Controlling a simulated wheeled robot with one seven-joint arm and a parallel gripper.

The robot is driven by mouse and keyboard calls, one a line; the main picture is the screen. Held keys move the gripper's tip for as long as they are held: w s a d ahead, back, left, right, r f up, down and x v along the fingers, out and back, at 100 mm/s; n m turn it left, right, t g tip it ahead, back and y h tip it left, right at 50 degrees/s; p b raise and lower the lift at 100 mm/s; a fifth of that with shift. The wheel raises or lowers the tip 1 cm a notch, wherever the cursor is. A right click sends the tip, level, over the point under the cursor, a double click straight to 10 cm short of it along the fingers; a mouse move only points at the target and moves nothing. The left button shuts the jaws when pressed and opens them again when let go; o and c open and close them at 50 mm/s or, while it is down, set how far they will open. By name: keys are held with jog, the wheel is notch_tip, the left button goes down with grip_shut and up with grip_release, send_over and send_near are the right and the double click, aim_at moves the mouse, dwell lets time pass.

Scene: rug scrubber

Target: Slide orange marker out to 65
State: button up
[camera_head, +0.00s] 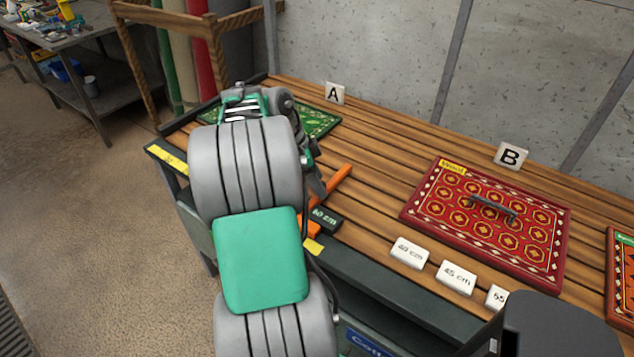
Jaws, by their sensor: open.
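An orange marker (338,181) lies on the slatted wooden bench, a slim bar slanting up to the right. Another orange piece (305,228) shows nearer the bench's front edge beside a dark block (325,219) that seems to read "60 cm". My arm hides what lies between and left of them, so I cannot tell if the orange parts are one piece. My gripper (316,183) is partly seen behind my arm, pointing down just left of the orange bar. Its jaws are open; whether they touch the marker is hidden. A white card reading "65" (497,297) stands at the lower right, partly covered.
White cards (408,253), one reading "45 cm" (456,277), stand along the front edge. A red patterned rug panel (425,205) with a dark handle lies below sign B (511,156). A green panel (322,122) lies near sign A (334,93). Bare slats lie between them.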

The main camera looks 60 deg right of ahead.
jog(key=shift+c, duration=0.2)
grip_shut()
dwell(0.4)
dwell(0.8)
